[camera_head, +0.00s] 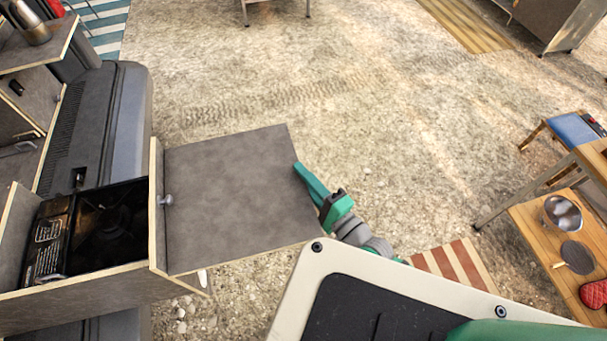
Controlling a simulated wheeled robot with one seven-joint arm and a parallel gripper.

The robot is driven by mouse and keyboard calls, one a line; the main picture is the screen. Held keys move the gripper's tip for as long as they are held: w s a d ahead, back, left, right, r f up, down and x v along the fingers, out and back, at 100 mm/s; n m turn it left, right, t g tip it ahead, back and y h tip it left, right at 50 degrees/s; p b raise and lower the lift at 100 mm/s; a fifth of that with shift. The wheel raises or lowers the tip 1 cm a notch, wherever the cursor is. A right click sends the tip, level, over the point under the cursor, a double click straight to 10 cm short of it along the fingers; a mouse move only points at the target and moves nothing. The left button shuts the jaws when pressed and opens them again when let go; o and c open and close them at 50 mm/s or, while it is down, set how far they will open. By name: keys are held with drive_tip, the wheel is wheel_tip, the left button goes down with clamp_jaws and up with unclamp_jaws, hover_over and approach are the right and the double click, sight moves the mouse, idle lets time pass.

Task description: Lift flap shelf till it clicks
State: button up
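The flap shelf (235,195) is a grey board with pale edges. It sticks out to the right from the side of the cabinet (157,215) and looks roughly level, though its exact tilt is hard to judge from above. My green gripper (305,175) is at the flap's outer right edge, near its far corner. One long finger shows against that edge; the other finger is hidden, so I cannot tell whether it grips the board. The underside of the flap and any catch are mostly hidden.
A round knob (167,200) sits on the cabinet side by the flap's inner edge. A black stove (105,230) lies in the open cabinet. A wooden table (540,235) with a metal bowl (562,213) stands at right. Gravel ground beyond the flap is clear.

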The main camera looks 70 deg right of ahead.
drive_tip(key=shift+s, duration=0.1)
drive_tip(key=v, duration=1)
drive_tip(key=shift+s+a, duration=0.2)
drive_tip(key=shift+s, duration=0.15)
drive_tip(key=shift+w, duration=0.1)
idle(0.4)
